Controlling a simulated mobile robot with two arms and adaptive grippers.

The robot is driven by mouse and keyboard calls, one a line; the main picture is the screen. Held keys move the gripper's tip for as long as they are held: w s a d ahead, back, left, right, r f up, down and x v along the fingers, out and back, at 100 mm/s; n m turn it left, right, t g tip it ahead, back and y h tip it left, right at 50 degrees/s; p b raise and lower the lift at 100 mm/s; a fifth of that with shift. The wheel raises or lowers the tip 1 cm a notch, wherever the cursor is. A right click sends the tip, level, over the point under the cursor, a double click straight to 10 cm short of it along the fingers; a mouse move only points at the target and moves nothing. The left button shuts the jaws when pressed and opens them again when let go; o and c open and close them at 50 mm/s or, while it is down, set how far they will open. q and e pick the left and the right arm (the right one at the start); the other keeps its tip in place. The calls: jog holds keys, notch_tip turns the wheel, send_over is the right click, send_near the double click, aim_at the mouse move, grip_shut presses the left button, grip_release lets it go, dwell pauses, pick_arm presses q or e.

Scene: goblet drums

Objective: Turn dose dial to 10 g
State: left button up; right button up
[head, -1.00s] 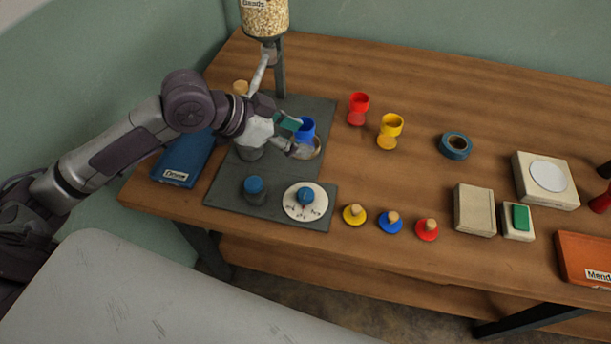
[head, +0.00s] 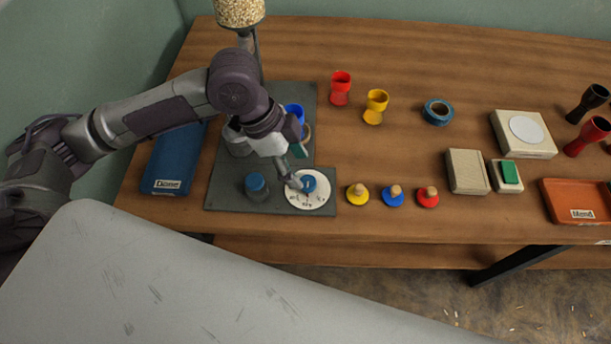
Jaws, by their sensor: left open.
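The dose dial (head: 306,200) is a white disc with dark markings and a blue knob (head: 309,183), lying on the grey base plate (head: 228,200) near its front right corner. The markings are too small to read, and the way the knob points is unclear. My left gripper (head: 297,170) is open, just behind and left of the knob. One fingertip overlaps the dial's left part in the picture; I cannot tell whether it touches the knob. My right gripper is not in view.
A blue goblet (head: 294,112) is behind the gripper, partly hidden. Yellow (head: 357,195), blue (head: 393,197) and red (head: 428,197) pegged discs sit to the right. A grain hopper (head: 240,12) stands at the back.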

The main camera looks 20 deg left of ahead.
aim_at(307, 181)
pick_arm(q)
jog(key=x, duration=0.4)
jog(key=shift+d+f, duration=0.2)
jog(key=shift+f, duration=0.3)
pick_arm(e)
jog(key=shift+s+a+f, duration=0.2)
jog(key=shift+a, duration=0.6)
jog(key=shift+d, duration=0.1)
